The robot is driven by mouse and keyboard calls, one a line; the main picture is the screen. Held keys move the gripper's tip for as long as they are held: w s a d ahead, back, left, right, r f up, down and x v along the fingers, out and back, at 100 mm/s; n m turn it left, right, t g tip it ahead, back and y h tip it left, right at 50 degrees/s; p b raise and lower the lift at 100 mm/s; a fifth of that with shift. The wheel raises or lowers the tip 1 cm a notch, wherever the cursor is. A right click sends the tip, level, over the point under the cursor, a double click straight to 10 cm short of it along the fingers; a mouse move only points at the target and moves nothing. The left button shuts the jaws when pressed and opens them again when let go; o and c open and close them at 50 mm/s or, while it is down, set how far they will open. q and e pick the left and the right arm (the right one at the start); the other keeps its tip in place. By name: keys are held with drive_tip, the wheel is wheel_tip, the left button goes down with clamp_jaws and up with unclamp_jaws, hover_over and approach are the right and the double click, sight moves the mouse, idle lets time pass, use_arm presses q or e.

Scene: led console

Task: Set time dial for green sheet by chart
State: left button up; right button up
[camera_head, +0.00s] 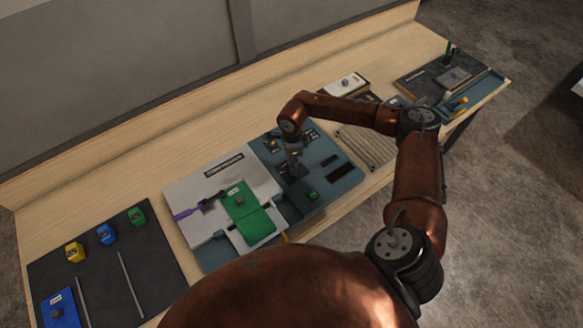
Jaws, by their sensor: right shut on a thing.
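The green sheet (248,213) lies on the white part of the console, with a small grey knob-like piece and a label on it. My right gripper (292,171) points down onto the dark teal control panel (325,185), to the right of the green sheet. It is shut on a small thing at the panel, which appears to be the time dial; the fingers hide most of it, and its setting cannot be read. I cannot make out which marking is the chart. My left gripper is not in view.
A dark mat (150,255) at the left holds yellow (75,252), blue (106,234) and green (137,216) blocks and a blue sheet (61,311). A purple-handled part (187,213) lies left of the green sheet.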

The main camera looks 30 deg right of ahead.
drive_tip(key=shift+w+n, duration=0.1)
drive_tip(key=shift+n, duration=0.3)
drive_tip(key=o, duration=1.1)
drive_tip(key=shift+o, duration=0.2)
wheel_tip(320, 180, up, 12)
idle(0.4)
